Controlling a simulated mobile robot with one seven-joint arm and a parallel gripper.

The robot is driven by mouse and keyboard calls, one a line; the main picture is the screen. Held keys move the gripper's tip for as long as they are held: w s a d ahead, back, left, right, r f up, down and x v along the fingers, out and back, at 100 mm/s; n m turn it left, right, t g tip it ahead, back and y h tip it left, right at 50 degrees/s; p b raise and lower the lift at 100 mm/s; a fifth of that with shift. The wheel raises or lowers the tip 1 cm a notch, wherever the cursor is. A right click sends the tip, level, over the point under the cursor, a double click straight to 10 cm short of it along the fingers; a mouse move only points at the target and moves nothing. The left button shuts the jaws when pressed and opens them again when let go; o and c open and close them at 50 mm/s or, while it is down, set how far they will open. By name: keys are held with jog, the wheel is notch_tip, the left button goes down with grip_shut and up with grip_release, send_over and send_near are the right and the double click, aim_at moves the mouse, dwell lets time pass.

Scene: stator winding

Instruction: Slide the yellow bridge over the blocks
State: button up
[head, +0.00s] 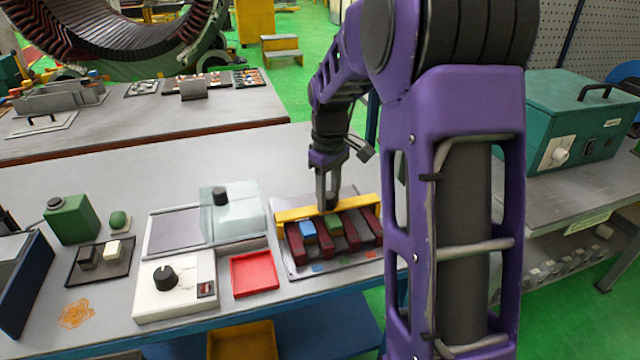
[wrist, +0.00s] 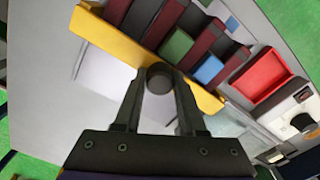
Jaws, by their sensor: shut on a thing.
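The yellow bridge (head: 295,214) is a long bar lying across the far ends of several dark red bars (head: 294,243). It also shows in the wrist view (wrist: 112,36). My gripper (head: 327,207) is above the bridge, its fingers closed around a dark round knob (wrist: 159,78) at the bridge's middle. A blue block (head: 307,227) and a green block (head: 334,222) sit in gaps between the dark red bars, on the near side of the bridge. In the wrist view the green block (wrist: 176,47) and blue block (wrist: 208,69) show uncovered beside the bridge.
The bars stand on a grey plate (head: 297,273) with coloured marks at its near edge. A red tray (head: 254,273), a white box with a black knob (head: 175,290) and a clear-covered unit (head: 232,215) stand to its left. The bench behind the plate is clear.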

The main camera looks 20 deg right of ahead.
aim_at(334, 221)
jog(key=shift+s+f+b, duration=0.15)
jog(key=shift+s, duration=0.8)
jog(key=shift+s+f+b, duration=0.15)
jog(key=shift+s, duration=0.75)
jog(key=o, duration=0.9)
jog(key=shift+o, duration=0.2)
notch_tip(334, 221, up, 6)
jog(key=p, duration=0.5)
jog(key=shift+w+r, duration=0.1)
jog(key=shift+r, duration=0.15)
